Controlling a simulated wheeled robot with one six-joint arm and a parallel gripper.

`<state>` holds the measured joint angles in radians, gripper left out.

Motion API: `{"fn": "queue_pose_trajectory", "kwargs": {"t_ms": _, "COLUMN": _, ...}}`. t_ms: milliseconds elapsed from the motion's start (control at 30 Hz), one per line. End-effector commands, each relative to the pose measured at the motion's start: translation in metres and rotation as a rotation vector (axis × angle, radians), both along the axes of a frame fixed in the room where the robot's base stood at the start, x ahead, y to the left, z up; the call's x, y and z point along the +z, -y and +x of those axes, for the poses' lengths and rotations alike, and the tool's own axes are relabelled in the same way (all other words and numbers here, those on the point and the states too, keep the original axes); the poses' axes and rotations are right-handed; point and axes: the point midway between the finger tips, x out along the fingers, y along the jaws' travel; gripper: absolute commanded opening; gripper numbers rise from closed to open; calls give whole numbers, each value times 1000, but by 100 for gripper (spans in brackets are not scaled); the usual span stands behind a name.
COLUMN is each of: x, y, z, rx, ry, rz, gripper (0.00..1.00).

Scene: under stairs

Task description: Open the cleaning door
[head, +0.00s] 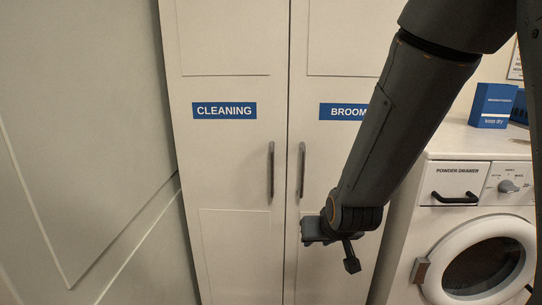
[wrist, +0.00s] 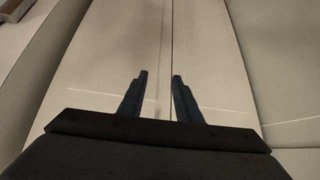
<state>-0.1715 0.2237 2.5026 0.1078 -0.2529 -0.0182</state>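The cleaning door (head: 225,155) is the left door of a tall white cupboard, with a blue CLEANING label (head: 224,110). It looks shut. Its upright grey bar handle (head: 270,170) is near its right edge, beside the seam. My gripper (head: 332,249) is in front of the right-hand door, below and to the right of both handles, and not touching the cleaning handle. In the wrist view my gripper (wrist: 161,74) has its two fingers apart with nothing between them. Pale panels with a seam lie beyond them. No door handle can be identified for sure there.
The broom door (head: 340,50) adjoins on the right, with its own handle (head: 302,170). A white washing machine (head: 410,235) with a powder drawer (head: 459,184) stands to the right, with a blue box (head: 493,105) on top. A pale panelled wall (head: 80,130) is close on the left.

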Motion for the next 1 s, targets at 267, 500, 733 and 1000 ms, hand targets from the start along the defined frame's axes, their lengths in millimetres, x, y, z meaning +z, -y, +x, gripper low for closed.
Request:
{"fn": "queue_pose_trajectory", "kwargs": {"t_ms": 267, "x": 74, "y": -67, "z": 71, "rx": 42, "ry": 488, "rz": 45, "gripper": 31}}
{"fn": "queue_pose_trajectory", "kwargs": {"t_ms": 500, "x": 132, "y": -102, "z": 84, "rx": 55, "ry": 799, "rz": 74, "gripper": 31}}
{"fn": "queue_pose_trajectory", "kwargs": {"t_ms": 733, "x": 151, "y": -111, "z": 87, "rx": 56, "ry": 899, "rz": 83, "gripper": 31}}
{"fn": "queue_pose_trajectory", "kwargs": {"t_ms": 1000, "x": 152, "y": -117, "z": 123, "rx": 54, "ry": 902, "rz": 83, "gripper": 31}}
